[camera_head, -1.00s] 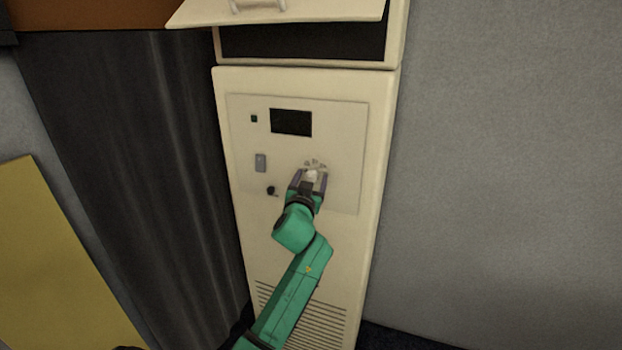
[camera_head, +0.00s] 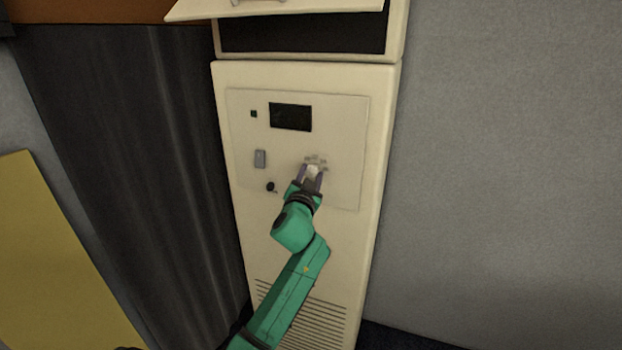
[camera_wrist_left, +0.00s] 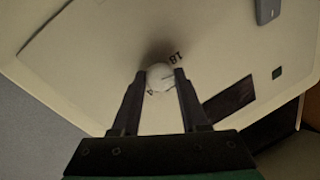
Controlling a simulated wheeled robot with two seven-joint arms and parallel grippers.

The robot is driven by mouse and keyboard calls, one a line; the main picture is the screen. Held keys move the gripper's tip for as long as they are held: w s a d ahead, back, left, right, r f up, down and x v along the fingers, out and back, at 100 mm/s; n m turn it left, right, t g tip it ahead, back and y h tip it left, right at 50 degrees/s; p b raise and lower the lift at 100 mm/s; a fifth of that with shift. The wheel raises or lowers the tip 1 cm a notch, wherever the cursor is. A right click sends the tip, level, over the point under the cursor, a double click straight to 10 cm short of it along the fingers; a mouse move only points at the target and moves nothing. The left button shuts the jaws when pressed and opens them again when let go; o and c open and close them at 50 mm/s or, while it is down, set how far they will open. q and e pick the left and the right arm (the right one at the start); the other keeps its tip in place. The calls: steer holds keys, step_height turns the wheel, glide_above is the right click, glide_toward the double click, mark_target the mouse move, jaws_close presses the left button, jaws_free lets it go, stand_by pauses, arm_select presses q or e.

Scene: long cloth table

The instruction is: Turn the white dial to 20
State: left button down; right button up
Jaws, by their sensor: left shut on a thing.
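The white dial (camera_head: 312,172) sits on the cream control panel (camera_head: 343,140), low and right of the dark screen. My left gripper (camera_head: 311,175) is at the dial, with one finger on each side, shut on it. In the left wrist view the dial (camera_wrist_left: 160,77) is between the fingertips (camera_wrist_left: 160,80). A black "18" shows by its upper right and what looks like a "4" at its lower left. The other markings are hidden or too small to read, and I cannot tell the dial's setting. My right gripper is not in view.
The panel also carries a dark screen (camera_head: 291,117), a grey switch (camera_head: 260,158) and a small black knob (camera_head: 270,187). An open flap (camera_head: 320,8) juts out above. A dark curtain (camera_head: 120,170) hangs at left; a grey wall (camera_head: 510,160) is at right.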

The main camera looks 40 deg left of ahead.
arm_select(q)
steer(key=m+t+b, duration=0.1)
steer(key=m, duration=0.4)
steer(key=shift+f, duration=0.2)
steer(key=shift+m, duration=0.4)
steer(key=shift+c, duration=2.1)
jaws_free()
steer(key=shift+s, duration=0.1)
steer(key=b+v, duration=0.4)
steer(key=v, duration=1)
steer(key=shift+s+b, duration=0.25)
steer(key=shift+b, duration=0.05)
